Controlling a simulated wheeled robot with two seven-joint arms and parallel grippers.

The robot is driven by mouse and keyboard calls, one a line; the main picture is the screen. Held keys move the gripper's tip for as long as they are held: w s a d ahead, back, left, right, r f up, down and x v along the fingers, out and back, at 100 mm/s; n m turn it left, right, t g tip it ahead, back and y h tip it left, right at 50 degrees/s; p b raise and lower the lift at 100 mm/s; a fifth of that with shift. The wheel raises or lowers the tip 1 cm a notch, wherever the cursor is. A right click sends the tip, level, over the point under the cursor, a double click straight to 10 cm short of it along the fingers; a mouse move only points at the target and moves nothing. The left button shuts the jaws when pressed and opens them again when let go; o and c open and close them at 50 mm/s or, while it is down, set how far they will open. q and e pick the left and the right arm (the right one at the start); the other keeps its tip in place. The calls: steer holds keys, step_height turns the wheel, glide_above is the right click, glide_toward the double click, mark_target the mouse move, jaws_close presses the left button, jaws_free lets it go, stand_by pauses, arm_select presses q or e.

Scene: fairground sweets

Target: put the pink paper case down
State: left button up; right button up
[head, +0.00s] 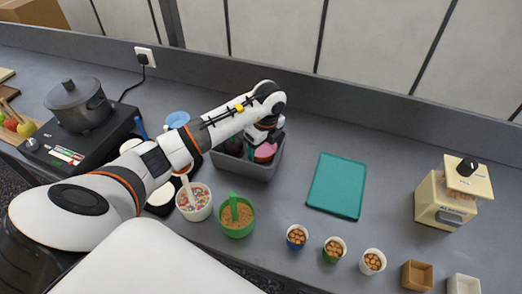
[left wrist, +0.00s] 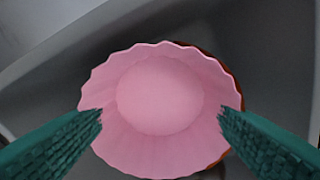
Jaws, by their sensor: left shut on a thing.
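The pink paper case (head: 265,152) is a fluted cup, seen at the grey bin in the head view. In the left wrist view the pink paper case (left wrist: 160,95) shows its open inside, with a green finger at each side of its rim. My left gripper (head: 260,143) is shut on it, over the right part of the grey bin (head: 248,170). Something reddish-brown shows behind the case's edge in the left wrist view. Whether the case touches anything below is hidden. My right gripper is not in view.
Dark items lie in the bin, partly hidden by my arm. A teal mat (head: 337,186) lies right of it, with bare counter between. Sprinkles cup (head: 194,203), green cup (head: 238,226), several small filled cups and a cream machine (head: 448,200) stand nearby. A pot (head: 78,104) is left.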

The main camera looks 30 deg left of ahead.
mark_target(262, 153)
arm_select(q)
step_height(262, 153, down, 3)
steer(key=shift+f+p, duration=0.1)
steer(key=shift+p, duration=0.2)
steer(key=shift+f, duration=0.2)
steer(key=o, duration=1)
steer(key=shift+c, duration=0.2)
